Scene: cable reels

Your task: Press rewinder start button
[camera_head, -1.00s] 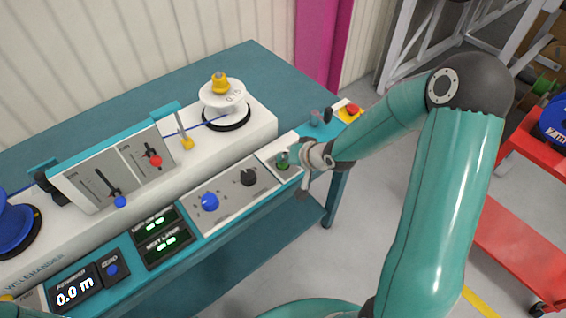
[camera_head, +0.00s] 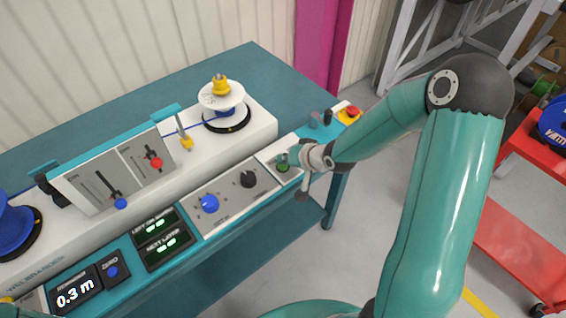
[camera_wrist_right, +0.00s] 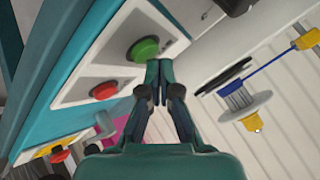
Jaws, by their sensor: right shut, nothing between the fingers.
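The rewinder (camera_head: 262,122) stands on a teal bench, with a control panel along its front. Its green start button (camera_head: 282,168) is on a light plate at the panel's right end, partly hidden by my right gripper (camera_head: 290,159). In the right wrist view the green button (camera_wrist_right: 145,49) shows round and raised. My right gripper (camera_wrist_right: 158,64) is shut and empty, its fingertips right at the button's edge; I cannot tell whether they touch it. The length display (camera_head: 75,295) reads 0.3 m. My left gripper is not in view.
A red button (camera_wrist_right: 104,90) sits beside the green one. A red emergency stop on yellow (camera_head: 350,113) is at the bench's far right corner. A white reel (camera_head: 222,98) carries blue cable. A red cart (camera_head: 520,240) stands at right.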

